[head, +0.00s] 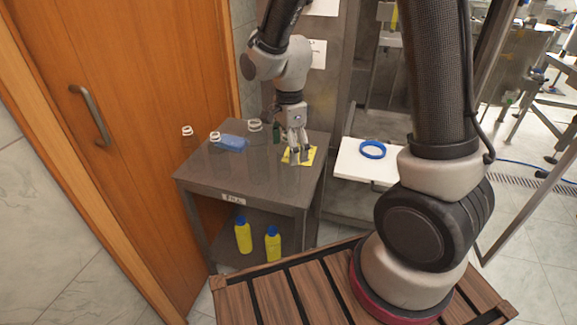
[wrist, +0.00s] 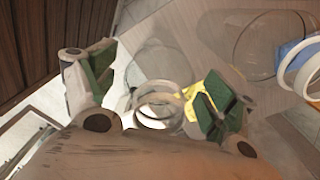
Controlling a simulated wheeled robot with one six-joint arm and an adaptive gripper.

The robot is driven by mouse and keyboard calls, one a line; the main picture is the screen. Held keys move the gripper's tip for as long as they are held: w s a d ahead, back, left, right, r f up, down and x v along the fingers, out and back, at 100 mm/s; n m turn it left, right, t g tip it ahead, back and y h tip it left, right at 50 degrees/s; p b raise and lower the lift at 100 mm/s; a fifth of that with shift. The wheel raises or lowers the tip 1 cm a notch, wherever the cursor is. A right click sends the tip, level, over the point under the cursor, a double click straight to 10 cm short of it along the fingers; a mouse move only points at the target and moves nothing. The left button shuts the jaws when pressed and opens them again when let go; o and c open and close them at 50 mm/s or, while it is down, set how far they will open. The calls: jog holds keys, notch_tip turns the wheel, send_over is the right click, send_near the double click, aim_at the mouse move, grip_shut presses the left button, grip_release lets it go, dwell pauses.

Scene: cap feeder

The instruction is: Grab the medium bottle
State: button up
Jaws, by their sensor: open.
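My gripper (head: 298,152) points down over the right part of the grey metal table (head: 235,185). In the wrist view its fingers (wrist: 157,88) are apart, with green pads. A white ring-shaped bottle neck (wrist: 158,98) shows between them; its clear body is faint, and I see no grip on it.
A yellow cloth (head: 308,157) lies under my gripper and a blue cloth (head: 231,143) lies near the middle bottle. Yellow bottles (head: 243,236) with blue caps stand on the lower shelf. A white board (head: 355,169) with a blue ring (head: 372,149) is at the right. A wooden door (head: 135,120) borders the left.

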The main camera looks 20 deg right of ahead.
notch_tip(320, 180, down, 2)
jog(key=shift+f, duration=0.1)
jog(key=shift+c, duration=0.2)
jog(key=c, duration=0.9)
